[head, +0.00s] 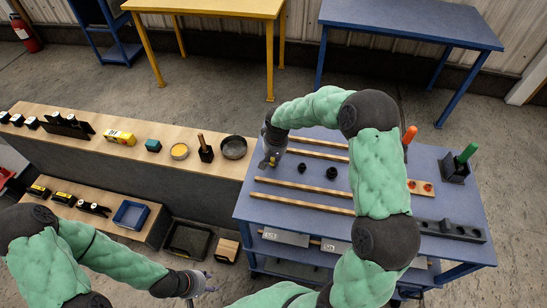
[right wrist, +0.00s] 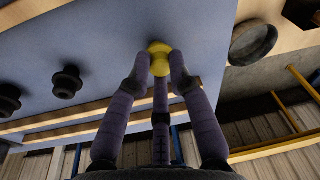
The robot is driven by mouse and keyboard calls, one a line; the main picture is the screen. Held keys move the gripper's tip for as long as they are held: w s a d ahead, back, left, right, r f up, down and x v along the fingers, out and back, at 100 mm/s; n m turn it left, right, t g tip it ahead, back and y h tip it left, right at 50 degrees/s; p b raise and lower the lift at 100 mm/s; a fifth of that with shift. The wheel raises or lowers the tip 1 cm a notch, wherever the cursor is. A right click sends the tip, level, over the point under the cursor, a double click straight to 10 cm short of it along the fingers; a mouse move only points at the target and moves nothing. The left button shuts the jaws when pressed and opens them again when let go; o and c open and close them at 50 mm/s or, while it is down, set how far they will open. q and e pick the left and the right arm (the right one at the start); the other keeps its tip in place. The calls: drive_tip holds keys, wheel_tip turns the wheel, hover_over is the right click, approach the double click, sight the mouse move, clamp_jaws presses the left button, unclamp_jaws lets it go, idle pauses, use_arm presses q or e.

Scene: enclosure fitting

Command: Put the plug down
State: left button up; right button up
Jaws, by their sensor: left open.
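The yellow plug (head: 271,161) is at the left side of the blue table (head: 281,222). My right gripper (head: 268,157) has its fingers closed around it, and the right wrist view shows the plug (right wrist: 158,52) between the fingertips (right wrist: 163,62). The plug is at or just above the table top; I cannot tell if it touches. Two black plugs (head: 302,168) and (head: 331,173) stand on the table to its right; they also show in the right wrist view (right wrist: 67,82). My left gripper (head: 200,284) is open and empty at the bottom, away from the table.
Wooden strips (head: 303,195) lie across the table. A black block with holes (head: 450,230) and a holder with a green-handled tool (head: 456,168) are at the right. A wooden counter (head: 104,140) on the left holds a round black pan (head: 233,147) and several other items.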

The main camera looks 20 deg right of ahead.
drive_tip(key=o, duration=0.4)
drive_tip(key=shift+o, duration=0.2)
drive_tip(key=shift+r, duration=0.2)
wheel_tip(320, 180, up, 12)
drive_tip(key=s+p, duration=0.2)
drive_tip(key=shift+f, duration=0.1)
